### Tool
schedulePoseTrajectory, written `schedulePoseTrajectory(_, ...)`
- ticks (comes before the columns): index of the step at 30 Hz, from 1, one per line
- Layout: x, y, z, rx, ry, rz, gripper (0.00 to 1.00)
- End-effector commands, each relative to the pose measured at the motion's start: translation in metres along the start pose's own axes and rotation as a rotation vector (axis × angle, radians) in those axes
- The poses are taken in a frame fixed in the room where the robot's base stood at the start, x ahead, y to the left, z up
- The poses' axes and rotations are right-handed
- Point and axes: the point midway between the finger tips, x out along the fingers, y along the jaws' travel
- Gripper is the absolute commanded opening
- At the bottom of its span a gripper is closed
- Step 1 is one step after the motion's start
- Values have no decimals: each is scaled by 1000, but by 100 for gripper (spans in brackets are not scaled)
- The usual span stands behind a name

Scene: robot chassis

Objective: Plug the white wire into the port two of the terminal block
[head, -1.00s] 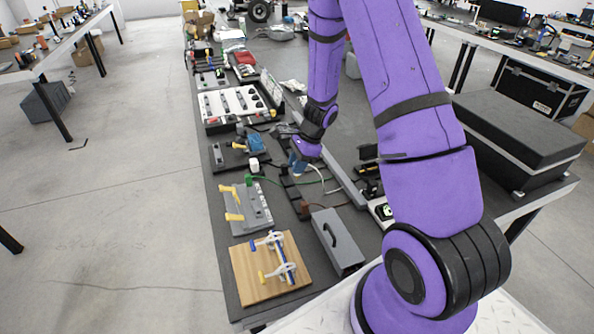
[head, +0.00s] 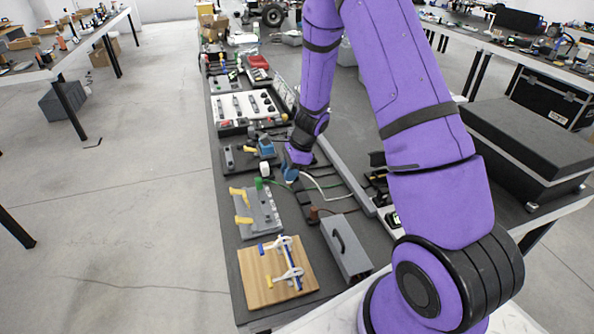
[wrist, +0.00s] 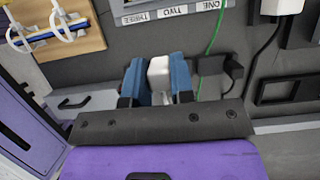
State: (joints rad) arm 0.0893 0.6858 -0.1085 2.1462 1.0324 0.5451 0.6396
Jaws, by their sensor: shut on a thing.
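The terminal block (head: 262,214) is a grey unit with yellow levers on the bench in the head view. My gripper (wrist: 159,68), with blue fingers, is shut on a white connector (wrist: 158,80), the end of the white wire. In the head view my gripper (head: 290,174) is above the bench, up and right of the block and apart from it. The white wire (head: 322,184) trails right from it. The ports are not clear.
A green wire (wrist: 216,35) runs to the block beside the white connector. A white plug (wrist: 283,6) on a black cable is to its right. A wooden board with clamps (head: 277,272) and a grey box (head: 346,247) stand nearer. Black parts (wrist: 220,70) lie close by.

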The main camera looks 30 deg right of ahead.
Motion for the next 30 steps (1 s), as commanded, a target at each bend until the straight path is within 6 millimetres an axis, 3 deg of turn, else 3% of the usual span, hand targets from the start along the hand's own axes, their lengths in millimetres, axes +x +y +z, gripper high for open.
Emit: schedulePoseTrajectory(30,39,-19,72,-1,0,0,0)
